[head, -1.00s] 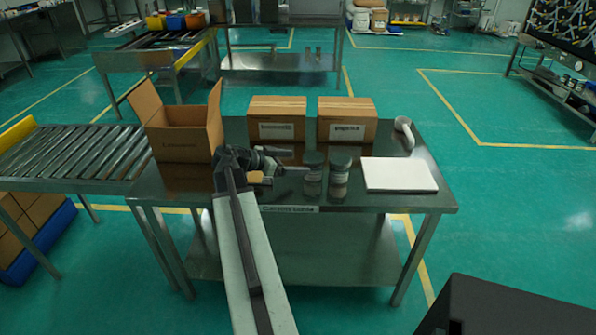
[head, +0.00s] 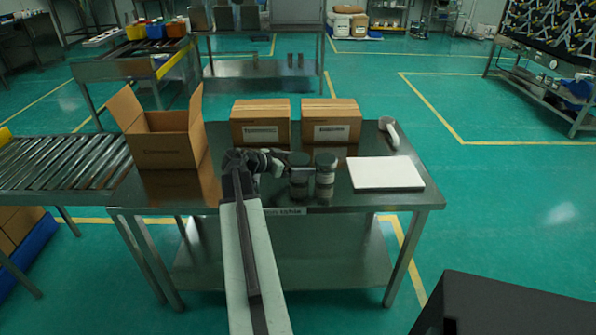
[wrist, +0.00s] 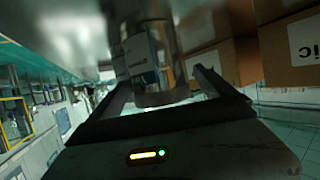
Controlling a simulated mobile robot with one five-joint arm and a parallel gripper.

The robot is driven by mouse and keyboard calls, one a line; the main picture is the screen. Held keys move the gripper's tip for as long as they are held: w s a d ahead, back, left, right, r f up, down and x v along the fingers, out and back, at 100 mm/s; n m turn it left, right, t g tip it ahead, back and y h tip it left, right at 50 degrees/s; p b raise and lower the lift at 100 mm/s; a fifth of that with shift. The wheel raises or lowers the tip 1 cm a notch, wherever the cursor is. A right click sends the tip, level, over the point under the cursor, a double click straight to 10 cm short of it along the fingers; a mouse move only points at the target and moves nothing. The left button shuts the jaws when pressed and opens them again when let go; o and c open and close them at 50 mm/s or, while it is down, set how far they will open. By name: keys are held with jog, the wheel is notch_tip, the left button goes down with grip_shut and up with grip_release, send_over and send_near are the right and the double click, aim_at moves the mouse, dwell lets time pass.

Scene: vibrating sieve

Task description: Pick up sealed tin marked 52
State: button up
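Two dark-lidded tins stand upright side by side on the steel table, a left tin (head: 300,176) and a right tin (head: 325,175). No number can be read on either, so I cannot tell which is marked 52. My gripper (head: 280,160) is at the left side of the left tin, its fingers partly hidden in the head view. In the wrist view my gripper (wrist: 160,88) has its fingers spread apart. A pale-labelled tin (wrist: 142,58) shows between and just beyond them; contact cannot be told.
Two closed cartons (head: 260,122) (head: 331,121) stand behind the tins. An open carton (head: 165,148) is at the table's left. A white slab (head: 386,173) lies to the right, with a white handheld device (head: 390,132) behind it. A roller conveyor (head: 65,165) adjoins the left side.

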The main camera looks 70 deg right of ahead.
jog(key=c, duration=1.6)
jog(key=shift+r, duration=0.1)
notch_tip(320, 180, up, 18)
jog(key=p, duration=1.8)
